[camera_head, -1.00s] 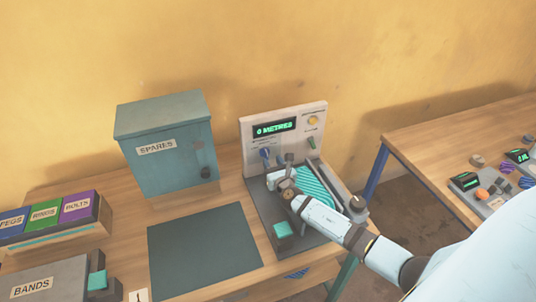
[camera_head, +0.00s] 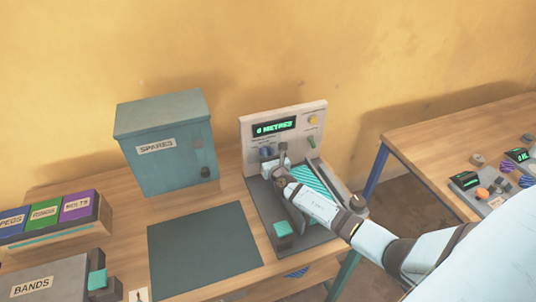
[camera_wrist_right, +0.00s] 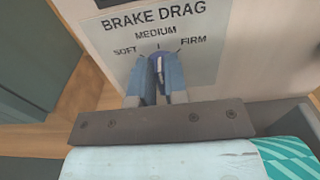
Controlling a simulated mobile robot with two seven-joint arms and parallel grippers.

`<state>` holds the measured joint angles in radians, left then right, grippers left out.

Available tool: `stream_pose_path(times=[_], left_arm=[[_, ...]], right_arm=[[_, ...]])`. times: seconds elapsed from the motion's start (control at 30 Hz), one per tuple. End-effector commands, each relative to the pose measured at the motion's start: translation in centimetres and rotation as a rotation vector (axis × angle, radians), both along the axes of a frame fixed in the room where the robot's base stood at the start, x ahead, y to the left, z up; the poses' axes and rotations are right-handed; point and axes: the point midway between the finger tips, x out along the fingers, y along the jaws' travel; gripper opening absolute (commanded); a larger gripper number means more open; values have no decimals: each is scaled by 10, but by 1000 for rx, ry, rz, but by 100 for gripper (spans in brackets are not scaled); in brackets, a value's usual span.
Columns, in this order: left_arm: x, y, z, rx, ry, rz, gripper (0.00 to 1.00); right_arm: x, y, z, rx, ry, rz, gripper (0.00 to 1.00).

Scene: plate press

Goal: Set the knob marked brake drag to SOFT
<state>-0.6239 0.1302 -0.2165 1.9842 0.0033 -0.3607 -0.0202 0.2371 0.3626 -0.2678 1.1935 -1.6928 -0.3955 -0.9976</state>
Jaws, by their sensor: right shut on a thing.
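My right gripper (camera_wrist_right: 158,72) is shut on the knob, one finger on each side. The fingers hide much of the knob, and I cannot tell for sure which mark it points to. In the head view the knob (camera_head: 267,152) shows just above my right gripper (camera_head: 275,165). My left gripper is not in view.
A spares cabinet (camera_head: 168,150) stands to the left. The dark mat (camera_head: 203,250) is clear.

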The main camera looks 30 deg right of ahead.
Motion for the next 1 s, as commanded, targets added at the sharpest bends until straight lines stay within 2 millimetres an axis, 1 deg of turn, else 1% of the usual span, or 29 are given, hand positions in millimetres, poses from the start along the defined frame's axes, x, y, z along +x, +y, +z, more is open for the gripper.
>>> stream_pose_path(times=[0.17,0.37,1.0], left_arm=[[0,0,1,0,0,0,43],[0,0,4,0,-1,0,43],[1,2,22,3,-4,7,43]], right_arm=[[0,0,0,-19,5,0,0],[1,1,1,-100,23,-1,0],[3,10,-2,-623,150,0,0]])
